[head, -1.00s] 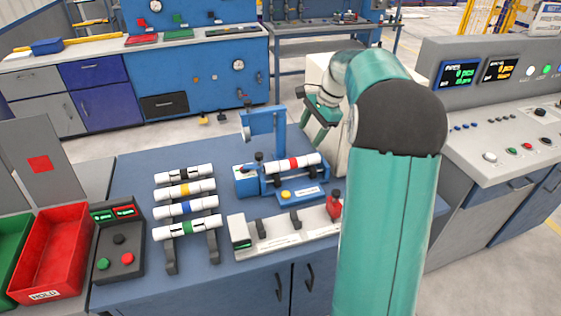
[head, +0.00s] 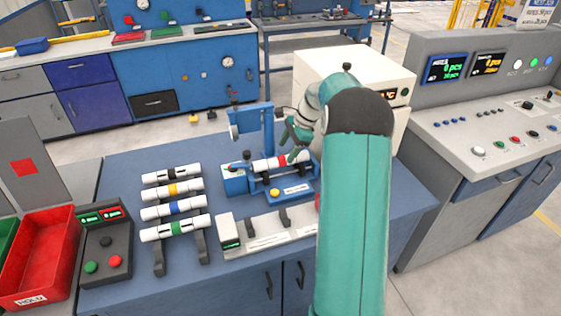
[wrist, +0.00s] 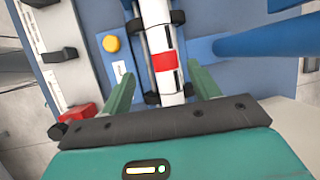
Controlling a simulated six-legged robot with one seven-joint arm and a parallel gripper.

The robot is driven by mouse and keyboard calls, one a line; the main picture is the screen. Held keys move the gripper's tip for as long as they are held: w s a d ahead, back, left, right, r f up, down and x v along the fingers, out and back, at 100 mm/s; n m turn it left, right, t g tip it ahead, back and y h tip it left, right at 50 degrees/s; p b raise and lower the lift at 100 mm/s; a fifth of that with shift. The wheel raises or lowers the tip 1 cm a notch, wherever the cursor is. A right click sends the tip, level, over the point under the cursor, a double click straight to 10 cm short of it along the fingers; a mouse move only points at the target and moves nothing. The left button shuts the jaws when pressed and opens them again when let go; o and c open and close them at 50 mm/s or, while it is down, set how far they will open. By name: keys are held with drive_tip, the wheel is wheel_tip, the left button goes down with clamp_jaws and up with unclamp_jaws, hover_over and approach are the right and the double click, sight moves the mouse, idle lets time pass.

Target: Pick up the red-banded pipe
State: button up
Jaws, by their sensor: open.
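The red-banded pipe (head: 281,161) is white with a red band and lies in the blue fixture (head: 236,183) on the blue bench. In the wrist view the pipe (wrist: 163,58) runs lengthwise between my fingers, held by dark clips on the fixture. My gripper (head: 294,147) is at the pipe's right part in the head view, partly hidden by my arm. In the wrist view my gripper (wrist: 160,85) is open, with one green finger on each side of the pipe near the red band. A gap shows between each finger and the pipe.
Several other banded pipes (head: 173,188) lie on a rack at the left. A blue post (head: 268,130) stands behind the pipe and crosses the wrist view (wrist: 270,35). A pale cradle (head: 270,232) lies in front, and a white cabinet (head: 392,125) stands at the right.

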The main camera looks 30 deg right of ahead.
sight(282, 157)
drive_tip(key=shift+w+d+x, duration=0.15)
drive_tip(key=shift+x, duration=1.25)
drive_tip(key=shift+w+d+x, duration=0.15)
drive_tip(key=shift+x, duration=1.25)
drive_tip(key=c, duration=1.2)
wheel_tip(282, 157, up, 18)
